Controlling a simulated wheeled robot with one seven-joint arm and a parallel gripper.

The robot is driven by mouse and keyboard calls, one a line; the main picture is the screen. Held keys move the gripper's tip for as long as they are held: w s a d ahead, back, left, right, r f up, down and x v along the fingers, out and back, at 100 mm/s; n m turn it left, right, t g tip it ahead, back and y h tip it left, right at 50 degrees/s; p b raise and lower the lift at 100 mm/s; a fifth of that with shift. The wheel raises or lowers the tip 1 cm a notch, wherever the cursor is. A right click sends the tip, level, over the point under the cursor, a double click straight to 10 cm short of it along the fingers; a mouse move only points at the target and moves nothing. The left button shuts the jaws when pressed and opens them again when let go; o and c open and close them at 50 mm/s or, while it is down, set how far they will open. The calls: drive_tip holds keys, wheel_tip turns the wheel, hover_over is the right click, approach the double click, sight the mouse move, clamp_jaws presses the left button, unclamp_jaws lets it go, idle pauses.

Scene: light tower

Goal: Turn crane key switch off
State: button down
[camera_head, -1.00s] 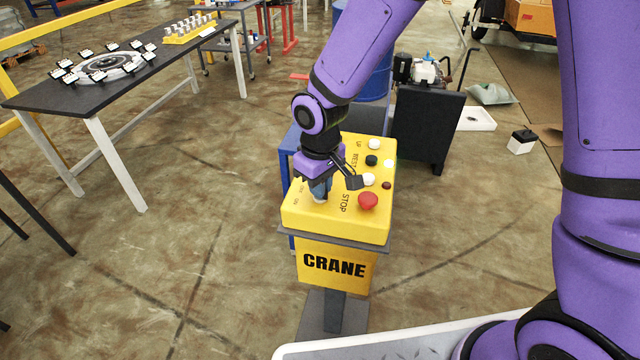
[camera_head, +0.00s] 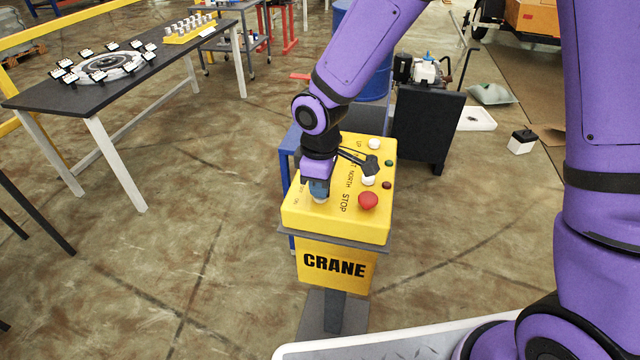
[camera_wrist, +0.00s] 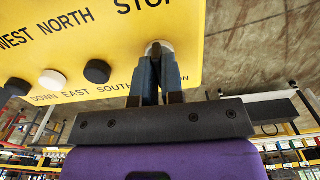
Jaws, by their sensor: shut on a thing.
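The yellow crane control box (camera_head: 350,222), labelled CRANE, stands on a post in front of me. My gripper (camera_head: 320,196) points down at its left part, by the ON and OFF lettering. The wrist view shows my gripper (camera_wrist: 158,62) with its fingers close together on the pale key switch (camera_wrist: 160,46). Only a pale edge of the switch shows between and beyond the fingertips, so its angle cannot be told. A red stop button (camera_head: 368,200) sits to the right on the box top.
White, black, green and dark red buttons stand close to the right of my gripper, among them a white button (camera_head: 374,144). A dark table (camera_head: 130,90) is at the left. A black cart (camera_head: 428,125) stands behind the box. Open floor lies to the left.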

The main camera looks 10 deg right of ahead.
drive_tip(key=n, duration=0.6)
idle(0.6)
drive_tip(key=c, duration=1.2)
unclamp_jaws()
drive_tip(key=shift+c, duration=0.2)
wheel_tip(320, 180, up, 11)
